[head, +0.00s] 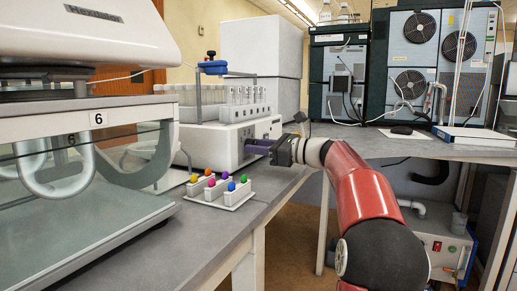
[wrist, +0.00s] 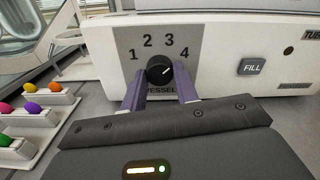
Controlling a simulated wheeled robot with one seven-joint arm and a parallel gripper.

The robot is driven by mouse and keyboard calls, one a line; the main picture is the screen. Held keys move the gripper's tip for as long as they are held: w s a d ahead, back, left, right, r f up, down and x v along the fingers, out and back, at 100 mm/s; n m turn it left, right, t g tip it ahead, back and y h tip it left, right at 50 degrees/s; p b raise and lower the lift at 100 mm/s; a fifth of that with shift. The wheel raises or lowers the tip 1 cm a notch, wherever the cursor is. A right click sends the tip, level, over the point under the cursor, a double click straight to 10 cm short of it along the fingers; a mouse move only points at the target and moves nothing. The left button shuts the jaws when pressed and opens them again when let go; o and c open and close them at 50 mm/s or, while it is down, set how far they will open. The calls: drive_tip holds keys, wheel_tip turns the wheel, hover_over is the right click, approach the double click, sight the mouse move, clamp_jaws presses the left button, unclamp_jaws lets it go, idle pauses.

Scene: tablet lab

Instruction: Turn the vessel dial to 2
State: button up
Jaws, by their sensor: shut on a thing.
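The vessel dial (wrist: 160,68) is a round black knob on the white machine's grey panel (wrist: 122,40), with the numbers 1 to 4 in an arc above it. Its short white mark points up and to the right, roughly towards 4. My gripper (wrist: 160,75) is shut on the dial, with one purple finger on its left and one on its right. The fingers partly hide the word below the dial. In the head view my gripper (head: 257,147) is at the machine's front face and the dial is hidden.
A FILL button (wrist: 252,67) is to the right of the dial. A white rack (head: 221,191) with colored balls stands on the bench in front of the machine (head: 225,145). Test tubes (head: 236,98) stand on top of it. A glass-walled bath (head: 90,190) is at left.

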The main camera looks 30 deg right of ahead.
drive_tip(key=n+b, duration=0.1)
drive_tip(key=n, duration=0.2)
drive_tip(key=shift+f+n, duration=0.1)
drive_tip(key=shift+n, duration=0.3)
drive_tip(key=n+b, duration=0.1)
drive_tip(key=n, duration=0.2)
drive_tip(key=shift+n+b, duration=0.3)
drive_tip(key=shift+b, duration=0.05)
drive_tip(key=n+b, duration=0.2)
drive_tip(key=n, duration=0.4)
drive_tip(key=shift+b, duration=0.35)
drive_tip(key=o, duration=1)
drive_tip(key=v, duration=0.7)
drive_tip(key=shift+s+d, duration=0.3)
